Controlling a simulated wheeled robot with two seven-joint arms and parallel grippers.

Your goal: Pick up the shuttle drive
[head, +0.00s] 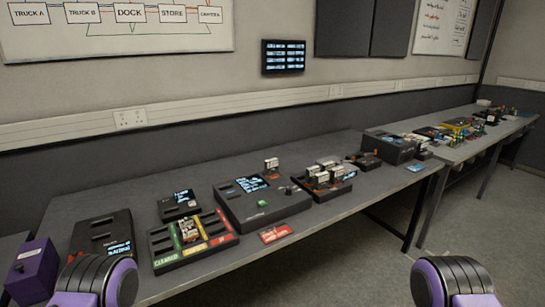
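I cannot tell by label which item is the shuttle drive. Several small pale-and-dark drive-like blocks (317,172) stand in a black dock (325,191) right of the table's middle. A single similar block (271,164) stands at the back of a wide black console (262,205) with a lit screen and green button. Another labelled block (190,230) sits on a black tray (163,243) with green, yellow and red strips, marked "CLEARED" at its front left. Neither gripper shows; only rounded purple-and-black parts of my arms appear at the bottom edge.
A small black screen unit (180,204) is behind the tray, and a black device (102,236) is left of it. A red card (275,233) lies before the console. A purple box-like shape (33,270) is at far left. A second, crowded table (455,150) continues right.

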